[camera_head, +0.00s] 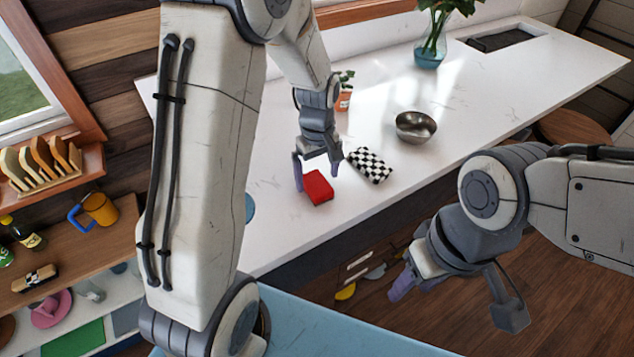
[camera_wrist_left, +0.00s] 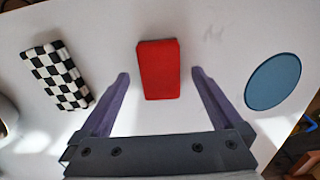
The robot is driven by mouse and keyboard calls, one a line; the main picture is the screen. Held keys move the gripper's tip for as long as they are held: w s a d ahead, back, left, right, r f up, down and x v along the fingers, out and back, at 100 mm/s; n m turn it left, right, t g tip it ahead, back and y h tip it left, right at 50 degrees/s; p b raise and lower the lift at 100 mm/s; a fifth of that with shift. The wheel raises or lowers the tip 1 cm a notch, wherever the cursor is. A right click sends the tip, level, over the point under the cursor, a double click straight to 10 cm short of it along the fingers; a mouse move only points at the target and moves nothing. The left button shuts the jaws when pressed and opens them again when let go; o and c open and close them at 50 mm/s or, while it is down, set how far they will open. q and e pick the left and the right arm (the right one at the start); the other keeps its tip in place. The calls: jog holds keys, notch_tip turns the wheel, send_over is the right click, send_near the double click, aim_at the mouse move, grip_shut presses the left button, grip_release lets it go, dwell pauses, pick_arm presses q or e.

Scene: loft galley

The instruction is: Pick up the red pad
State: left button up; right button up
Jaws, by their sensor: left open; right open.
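The red pad (camera_head: 318,187) lies flat on the white counter, near its front edge. In the left wrist view the red pad (camera_wrist_left: 158,69) sits between and just beyond the two purple fingertips. My left gripper (camera_head: 318,181) is open and empty, above the counter with its fingers around the pad's far side. It also shows in the left wrist view (camera_wrist_left: 160,74). I cannot tell its exact height over the pad. My right gripper (camera_head: 452,300) is open and empty, away from the counter over the wooden floor.
A black-and-white checkered pad (camera_head: 370,165) lies right of the red pad. A metal bowl (camera_head: 416,126), a small potted plant (camera_head: 344,97) and a glass vase (camera_head: 431,50) stand farther along the counter. A blue disc (camera_wrist_left: 273,82) lies on the other side of the red pad.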

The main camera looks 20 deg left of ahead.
pick_arm(q)
jog(key=shift+f, duration=1.2)
jog(key=c, duration=1.4)
jog(key=shift+o, duration=0.2)
jog(key=shift+r, duration=0.45)
jog(key=r, duration=0.1)
jog(key=r+b, duration=0.2)
jog(key=shift+s+d+r, duration=0.25)
jog(key=shift+d+r, duration=0.05)
jog(key=shift+d, duration=0.05)
jog(key=s+d+r+b, duration=0.2)
jog(key=s+d+r, duration=0.4)
jog(key=s+d, duration=0.1)
jog(key=shift+s+d+r, duration=0.15)
jog(key=shift+s+r, duration=0.15)
jog(key=shift+s, duration=0.25)
